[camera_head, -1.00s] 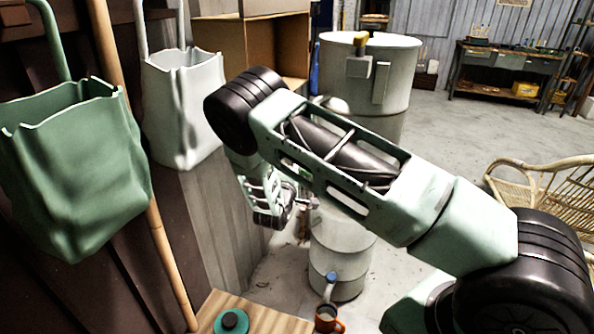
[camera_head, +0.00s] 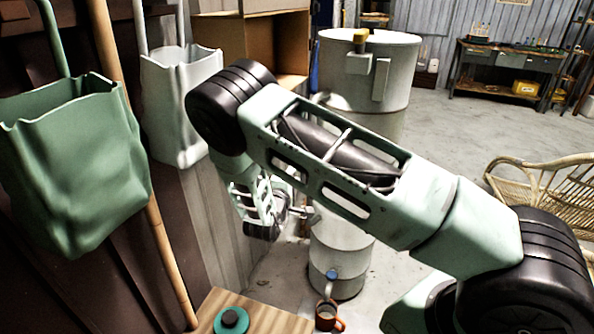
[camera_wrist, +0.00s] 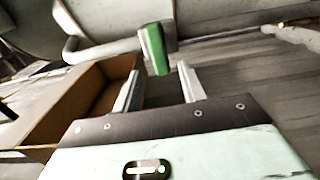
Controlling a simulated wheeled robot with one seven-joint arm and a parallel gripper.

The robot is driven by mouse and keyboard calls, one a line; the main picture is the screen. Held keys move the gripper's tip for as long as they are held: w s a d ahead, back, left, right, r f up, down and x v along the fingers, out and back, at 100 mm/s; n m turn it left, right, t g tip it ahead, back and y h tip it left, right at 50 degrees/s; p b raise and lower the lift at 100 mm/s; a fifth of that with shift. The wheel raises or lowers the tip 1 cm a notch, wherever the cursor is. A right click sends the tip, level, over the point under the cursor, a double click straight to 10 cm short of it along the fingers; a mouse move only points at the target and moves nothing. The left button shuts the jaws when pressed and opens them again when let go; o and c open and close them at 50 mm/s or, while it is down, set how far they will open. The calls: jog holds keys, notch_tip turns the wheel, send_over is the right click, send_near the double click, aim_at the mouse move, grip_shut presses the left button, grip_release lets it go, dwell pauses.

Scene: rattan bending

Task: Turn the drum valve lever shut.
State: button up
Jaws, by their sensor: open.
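A green lever (camera_wrist: 154,48) stands just beyond my fingertips in the wrist view, roughly in line with the gap between them. It looks apart from both fingers. It sits by a grey pipe (camera_wrist: 84,52) and a large pale rounded body. My gripper (camera_wrist: 158,80) is open and empty, its two pale fingers spread. In the head view, my gripper (camera_head: 303,212) is small and partly hidden beside the lower pale drum (camera_head: 342,246). I cannot make out the green lever in the head view; my arm covers part of that area.
A large pale drum (camera_head: 395,85) stands behind my arm. A blue-topped tap (camera_head: 331,279) is above an orange mug (camera_head: 327,318). Cardboard boxes (camera_head: 283,48) and hanging green (camera_head: 75,165) and white (camera_head: 180,95) bags are at left. A rattan chair (camera_head: 545,195) is at right.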

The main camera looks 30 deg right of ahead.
jog(key=b+v, duration=0.1)
jog(key=v, duration=1.1)
jog(key=shift+s+a, duration=0.15)
jog(key=shift+s, duration=0.1)
jog(key=shift+r, duration=0.1)
jog(key=a+r+m+g+y+p, duration=0.15)
jog(key=a+r+y, duration=0.25)
jog(key=a+y, duration=0.9)
jog(key=s+a+r+g+y+p, duration=0.2)
jog(key=s+a+r+g+y, duration=0.15)
jog(key=s+a+r, duration=0.4)
jog(key=s+a+r+n+g+y, duration=0.15)
jog(key=s+r+g, duration=0.25)
jog(key=s, duration=0.9)
jog(key=s+d+r+g+h+p, duration=0.1)
jog(key=s+d+r+g+h, duration=0.1)
jog(key=s+d, duration=0.6)
jog(key=shift+s+r+h, duration=0.6)
jog(key=shift+r, duration=0.05)
